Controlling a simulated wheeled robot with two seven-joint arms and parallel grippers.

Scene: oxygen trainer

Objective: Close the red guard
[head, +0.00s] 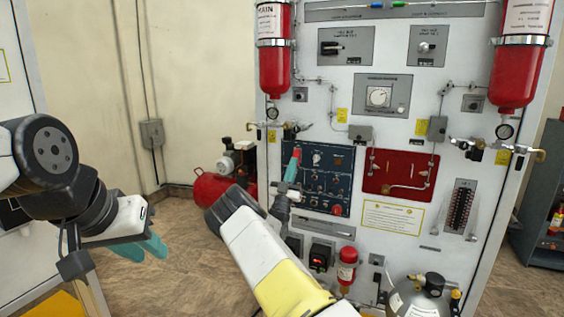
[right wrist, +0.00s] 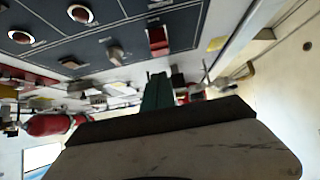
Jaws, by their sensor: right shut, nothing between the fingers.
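The red guard (head: 297,154) is at the upper left of the dark blue switch panel (head: 329,163). In the right wrist view it shows as a small red block (right wrist: 157,40) that seems to stick out from the dark panel; I cannot tell its exact angle. My right gripper (head: 291,173) is shut and empty, in front of the panel's left part, just below the guard in the head view. Its teal fingers (right wrist: 157,92) point toward the panel, close to the guard; I cannot tell whether they touch. My left gripper (head: 150,248) hangs far to the left, its fingers overlapping.
Red cylinders (head: 274,60) (head: 517,65) hang on both sides of the white trainer board. A dark red recessed panel (head: 400,173) is right of the switch panel. A red compressor tank (head: 210,188) stands on the floor behind. A grey cylinder (head: 418,297) is at lower right.

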